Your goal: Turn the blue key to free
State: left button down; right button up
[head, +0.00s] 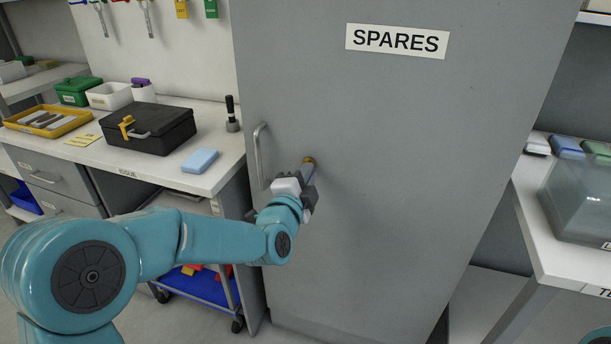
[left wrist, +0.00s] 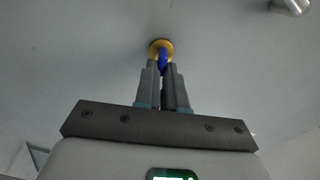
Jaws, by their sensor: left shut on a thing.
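The grey cabinet door (head: 400,130) marked SPARES stands shut in front of me. A round brass lock (head: 310,161) sits on it, right of the door handle. In the left wrist view the brass lock (left wrist: 161,46) has the blue key (left wrist: 163,58) in it, and only a small part of the key shows. My left gripper (head: 308,172) is at the lock, and its fingers (left wrist: 165,68) are shut on the blue key. In the head view the key is mostly hidden by the fingers. I cannot read any lock marking. My right gripper is not in view.
A vertical metal handle (head: 260,156) is on the door just left of my gripper. A workbench (head: 217,176) at left holds a black case (head: 150,132), a yellow tray (head: 43,133) and a blue block (head: 200,160). A white table (head: 545,245) with a clear bin stands at right.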

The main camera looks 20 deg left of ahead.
pick_arm(q)
jog(key=shift+f+m, duration=0.15)
jog(key=shift+m, duration=1.75)
jog(key=c, duration=1.2)
grip_release()
jog(key=shift+d, duration=0.1)
jog(key=s, duration=1.1)
jog(key=s+b, duration=0.1)
jog(key=s, duration=0.4)
jog(key=shift+s+a, duration=0.2)
jog(key=shift+a, duration=0.15)
